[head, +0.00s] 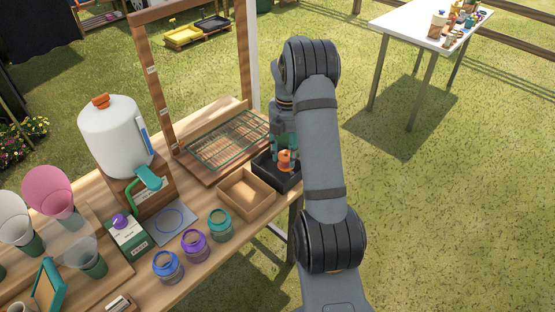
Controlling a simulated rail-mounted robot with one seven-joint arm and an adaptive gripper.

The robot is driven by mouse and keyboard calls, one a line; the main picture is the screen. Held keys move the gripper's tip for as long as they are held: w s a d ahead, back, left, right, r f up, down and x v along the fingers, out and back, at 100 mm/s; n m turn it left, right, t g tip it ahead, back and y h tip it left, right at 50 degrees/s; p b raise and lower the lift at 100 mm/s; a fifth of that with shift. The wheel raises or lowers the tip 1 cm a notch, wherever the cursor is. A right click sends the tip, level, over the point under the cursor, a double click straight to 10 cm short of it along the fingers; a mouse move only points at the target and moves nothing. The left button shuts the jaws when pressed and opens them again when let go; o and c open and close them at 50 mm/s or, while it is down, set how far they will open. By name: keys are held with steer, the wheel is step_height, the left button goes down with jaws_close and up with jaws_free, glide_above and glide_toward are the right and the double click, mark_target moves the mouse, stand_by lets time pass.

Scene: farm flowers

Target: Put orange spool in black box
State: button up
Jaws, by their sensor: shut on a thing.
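The orange spool (285,156) shows in the head view at the right end of the wooden table. My gripper (285,155) points down and is shut on the orange spool. The black box (265,168) is an open tray at the table's right edge. The spool is over or inside this box; I cannot tell whether it touches the floor of the box. My arm hides the right part of the box.
A wooden box (246,193) stands directly left of the black box. A wire rack (227,138) lies behind them. Blue (167,266), purple (193,245) and teal (219,224) jars stand at the front edge. A white dispenser (115,140) stands further left.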

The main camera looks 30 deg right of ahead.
steer(key=w, duration=0.1)
steer(key=w+f, duration=0.1)
steer(key=w+a+f+p, duration=0.1)
steer(key=shift+w+f, duration=0.25)
steer(key=shift+w, duration=0.15)
steer(key=shift+f+p, duration=0.3)
steer(key=shift+f, duration=1.65)
steer(key=shift+f, duration=0.15)
steer(key=o, duration=1)
step_height(320, 180, up, 12)
steer(key=shift+r, duration=0.2)
